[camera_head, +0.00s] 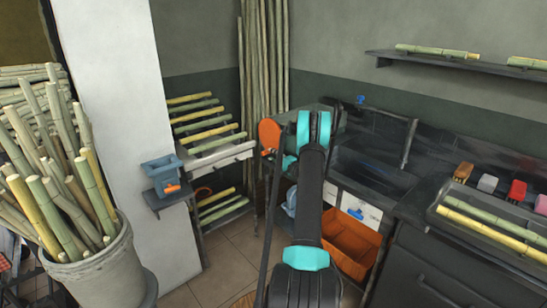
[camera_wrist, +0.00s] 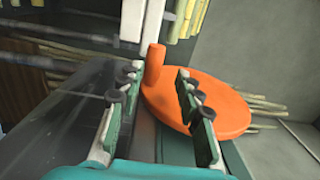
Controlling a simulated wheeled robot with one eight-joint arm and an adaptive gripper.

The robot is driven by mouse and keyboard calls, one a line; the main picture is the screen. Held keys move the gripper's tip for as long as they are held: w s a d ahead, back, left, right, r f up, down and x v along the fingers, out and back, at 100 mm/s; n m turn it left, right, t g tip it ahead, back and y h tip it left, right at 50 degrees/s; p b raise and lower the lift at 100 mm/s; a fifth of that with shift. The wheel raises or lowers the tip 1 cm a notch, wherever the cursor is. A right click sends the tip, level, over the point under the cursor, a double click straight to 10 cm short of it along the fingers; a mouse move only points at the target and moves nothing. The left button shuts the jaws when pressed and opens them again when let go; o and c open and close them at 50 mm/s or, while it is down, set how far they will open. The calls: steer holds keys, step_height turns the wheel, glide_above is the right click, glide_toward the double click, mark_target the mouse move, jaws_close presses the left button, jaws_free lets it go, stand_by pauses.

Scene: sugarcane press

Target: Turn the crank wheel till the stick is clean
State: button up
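The crank wheel (camera_head: 269,134) is an orange disc at the left end of the press, left of my arm. In the wrist view the wheel (camera_wrist: 222,108) lies ahead of my gripper, with an upright orange handle peg (camera_wrist: 153,68) on its rim. My gripper (camera_wrist: 158,75) is open, and its two green-and-black fingers are apart. The peg stands between the fingertips or just beyond them; contact cannot be made out. In the head view my arm hides the gripper and part of the grey-green press (camera_head: 330,116). No stick can be made out in the press.
A rack of cane sticks (camera_head: 208,135) stands left of the wheel, and tall canes (camera_head: 262,60) lean in the corner. An orange crate (camera_head: 352,243) sits below the dark counter (camera_head: 372,178). A bucket of canes (camera_head: 98,275) stands at the left. Floor shows between.

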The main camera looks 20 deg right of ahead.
mark_target(273, 138)
steer(key=shift+r, duration=0.15)
step_height(273, 138, up, 10)
steer(key=shift+f, duration=0.1)
stand_by(0.6)
